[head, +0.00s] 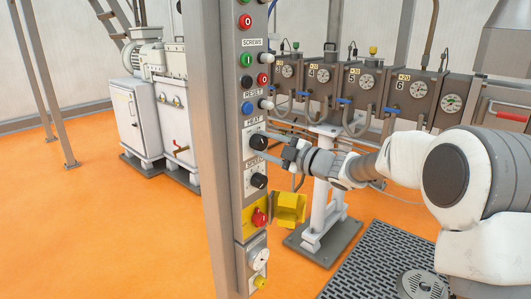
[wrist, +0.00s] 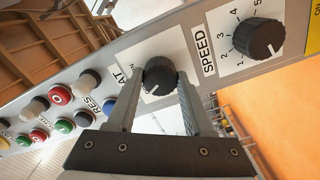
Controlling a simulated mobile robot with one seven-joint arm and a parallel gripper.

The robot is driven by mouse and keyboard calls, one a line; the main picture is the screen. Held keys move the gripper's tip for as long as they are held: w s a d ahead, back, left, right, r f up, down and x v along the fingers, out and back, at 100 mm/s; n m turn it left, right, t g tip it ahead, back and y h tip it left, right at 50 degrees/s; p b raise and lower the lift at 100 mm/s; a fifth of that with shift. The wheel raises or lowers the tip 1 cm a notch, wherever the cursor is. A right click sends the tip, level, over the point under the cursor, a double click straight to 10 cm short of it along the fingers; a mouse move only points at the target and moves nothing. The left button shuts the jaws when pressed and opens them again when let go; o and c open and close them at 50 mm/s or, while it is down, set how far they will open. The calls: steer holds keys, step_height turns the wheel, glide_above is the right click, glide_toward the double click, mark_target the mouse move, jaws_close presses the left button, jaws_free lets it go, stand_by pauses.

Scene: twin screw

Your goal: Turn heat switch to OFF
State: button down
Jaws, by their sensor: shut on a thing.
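The heat switch is a black round knob (head: 258,141) on a white plate under the HEAT label of the grey control column. In the wrist view the knob (wrist: 159,74) sits between my two fingers, its white pointer mark facing the lower left of the picture. My gripper (head: 268,150) reaches the column from the right and is shut on the knob; the fingers also show in the wrist view (wrist: 161,88). The position markings around the knob are partly hidden or too small to read.
The SPEED knob (head: 259,181) is just below the heat switch, with a numbered dial in the wrist view (wrist: 263,39). Above are a blue RESET button (head: 247,107) and several other buttons. A red button (head: 259,218) with an open yellow cover (head: 291,208) is below.

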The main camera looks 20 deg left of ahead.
steer(key=shift+n, duration=0.4)
steer(key=shift+c, duration=1.5)
jaws_free()
steer(key=p+v, duration=0.2)
steer(key=v, duration=1.5)
steer(key=shift+d, duration=0.2)
steer(key=shift+s, duration=0.15)
